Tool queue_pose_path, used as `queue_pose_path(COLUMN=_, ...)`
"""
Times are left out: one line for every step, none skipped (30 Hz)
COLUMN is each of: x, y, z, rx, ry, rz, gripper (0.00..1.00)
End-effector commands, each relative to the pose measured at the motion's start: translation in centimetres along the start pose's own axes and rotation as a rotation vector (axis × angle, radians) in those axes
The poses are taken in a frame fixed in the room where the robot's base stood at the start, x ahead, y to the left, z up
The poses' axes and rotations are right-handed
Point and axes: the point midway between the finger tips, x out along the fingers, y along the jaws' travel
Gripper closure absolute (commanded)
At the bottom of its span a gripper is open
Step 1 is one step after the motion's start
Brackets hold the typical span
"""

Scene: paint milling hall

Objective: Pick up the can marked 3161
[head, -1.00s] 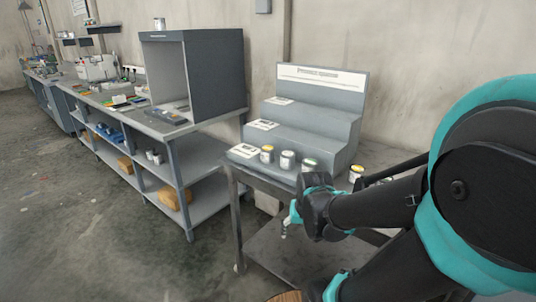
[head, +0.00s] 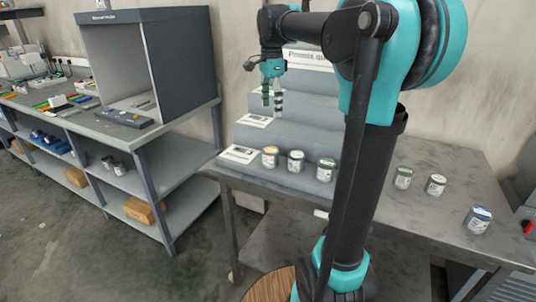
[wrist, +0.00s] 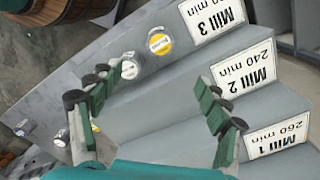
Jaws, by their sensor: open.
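Several small cans are in the head view, with markings too small to read, so I cannot tell which is 3161. A yellow-lidded can (head: 270,157), a white-lidded can (head: 296,161) and a green-lidded can (head: 326,169) stand on the lowest step of the grey stepped rack (head: 290,132). Another green-lidded can (head: 403,178), a white-lidded can (head: 437,185) and a blue-lidded can (head: 479,220) stand on the table to the right. My gripper (head: 272,98) is open and empty above the steps. In the wrist view its fingers (wrist: 158,80) are spread, with the yellow-lidded can (wrist: 159,42) beyond.
Mill 1, Mill 2 and Mill 3 labels (wrist: 208,18) lie on the steps, upside down in the wrist view. A grey booth (head: 150,60) stands on the bench to the left. My arm hides part of the table (head: 440,235).

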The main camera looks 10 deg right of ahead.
Motion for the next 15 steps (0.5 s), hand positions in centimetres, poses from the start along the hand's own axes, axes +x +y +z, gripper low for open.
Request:
queue_pose_path(x=0.6, y=0.0, z=0.0, rx=0.003, ry=0.000, rz=0.001, gripper=0.23)
queue_pose_path(x=1.0, y=0.0, z=0.0, rx=0.003, ry=0.000, rz=0.001, gripper=0.23)
queue_pose_path(x=1.7, y=0.0, z=0.0, rx=0.002, ry=0.000, rz=0.000, gripper=0.23)
queue_pose_path(x=2.3, y=0.0, z=0.0, rx=0.002, ry=0.000, rz=0.000, gripper=0.23)
queue_pose_path(x=2.9, y=0.0, z=0.0, rx=0.002, ry=0.000, rz=0.000, gripper=0.23)
queue_pose_path(x=3.7, y=0.0, z=0.0, rx=0.001, ry=0.000, rz=0.000, gripper=0.23)
queue_pose_path(x=4.3, y=0.0, z=0.0, rx=0.001, ry=0.000, rz=0.000, gripper=0.23)
queue_pose_path(x=5.0, y=0.0, z=0.0, rx=0.001, ry=0.000, rz=0.000, gripper=0.23)
queue_pose_path(x=5.7, y=0.0, z=0.0, rx=0.001, ry=0.000, rz=0.000, gripper=0.23)
queue_pose_path(x=6.3, y=0.0, z=0.0, rx=0.001, ry=0.000, rz=0.000, gripper=0.23)
queue_pose_path(x=6.9, y=0.0, z=0.0, rx=0.000, ry=0.000, rz=0.000, gripper=0.23)
queue_pose_path(x=7.7, y=0.0, z=0.0, rx=0.000, ry=0.000, rz=0.000, gripper=0.23)
queue_pose_path(x=8.3, y=0.0, z=0.0, rx=0.000, ry=0.000, rz=0.000, gripper=0.23)
queue_pose_path(x=8.8, y=0.0, z=0.0, rx=0.000, ry=0.000, rz=-0.001, gripper=0.23)
queue_pose_path(x=9.5, y=0.0, z=0.0, rx=0.000, ry=0.000, rz=-0.001, gripper=0.23)
